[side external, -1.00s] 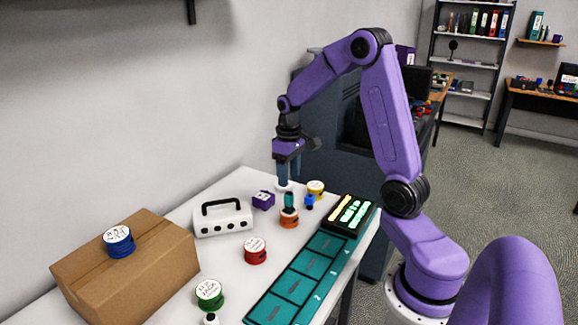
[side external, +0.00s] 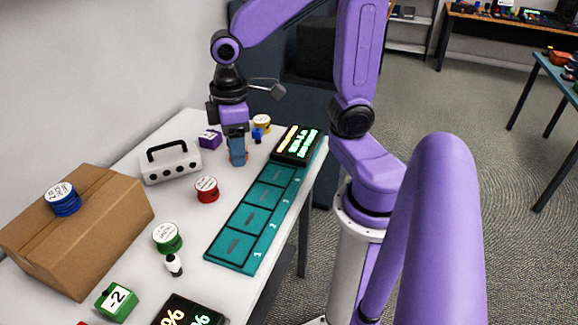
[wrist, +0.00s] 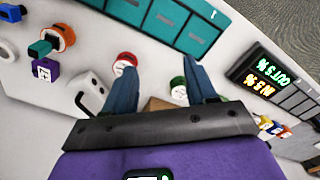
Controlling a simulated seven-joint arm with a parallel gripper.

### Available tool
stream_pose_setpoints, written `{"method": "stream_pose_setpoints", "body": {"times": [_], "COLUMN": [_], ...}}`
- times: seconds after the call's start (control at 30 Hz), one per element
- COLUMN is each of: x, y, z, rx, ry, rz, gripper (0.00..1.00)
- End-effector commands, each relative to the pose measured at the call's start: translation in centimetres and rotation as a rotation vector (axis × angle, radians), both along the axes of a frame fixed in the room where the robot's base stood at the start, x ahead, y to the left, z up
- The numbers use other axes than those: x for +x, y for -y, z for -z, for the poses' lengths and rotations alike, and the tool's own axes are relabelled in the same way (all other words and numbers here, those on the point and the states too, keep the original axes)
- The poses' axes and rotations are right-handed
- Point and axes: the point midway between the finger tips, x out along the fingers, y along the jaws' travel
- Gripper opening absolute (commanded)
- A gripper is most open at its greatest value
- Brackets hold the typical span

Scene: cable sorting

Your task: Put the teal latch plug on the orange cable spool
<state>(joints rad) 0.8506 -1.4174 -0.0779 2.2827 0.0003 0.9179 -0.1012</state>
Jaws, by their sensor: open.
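The orange cable spool (wrist: 69,38) lies on the white table, at the upper left of the wrist view. The teal latch plug (wrist: 40,48) shows against this spool and appears to stand on it, its teal end projecting to the lower left. My gripper (wrist: 158,85) is open, with nothing between its two blue fingers. In the side view my gripper (side external: 237,158) is in front of the spool and plug and hides most of them. In the wrist view the fingers are clear of both.
Near the spool are a purple box (side external: 209,138), a yellow spool (side external: 262,121) with a small blue plug (side external: 257,134), and a red spool (side external: 206,190). A white handled case (side external: 171,166), a cardboard box (side external: 95,235), a green spool (side external: 168,238) and a teal numbered tray (side external: 233,246) also stand around.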

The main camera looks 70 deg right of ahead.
Motion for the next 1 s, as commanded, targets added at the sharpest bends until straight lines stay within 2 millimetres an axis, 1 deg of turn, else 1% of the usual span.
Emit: {"method": "stream_pose_setpoints", "body": {"times": [0.03,0.1,0.2,0.3,0.4,0.5,0.6,1.0], "x": [-1.7,-4.0,-7.0,-9.5,-11.3,-12.3,-12.7,-12.7], "y": [-0.8,-1.7,-2.4,-2.6,-2.6,-2.6,-2.5,-2.5], "z": [-0.1,0.0,0.0,0.2,0.3,0.4,0.5,0.5], "rx": [0.002,0.003,0.007,0.008,0.010,0.011,0.012,0.011], "ry": [0.003,0.003,0.004,0.006,0.005,0.006,0.005,0.004], "rz": [-0.059,-0.134,-0.234,-0.318,-0.381,-0.417,-0.430,-0.430], "gripper": [0.56,0.56,0.56,0.56,0.56,0.56,0.56,0.56]}}
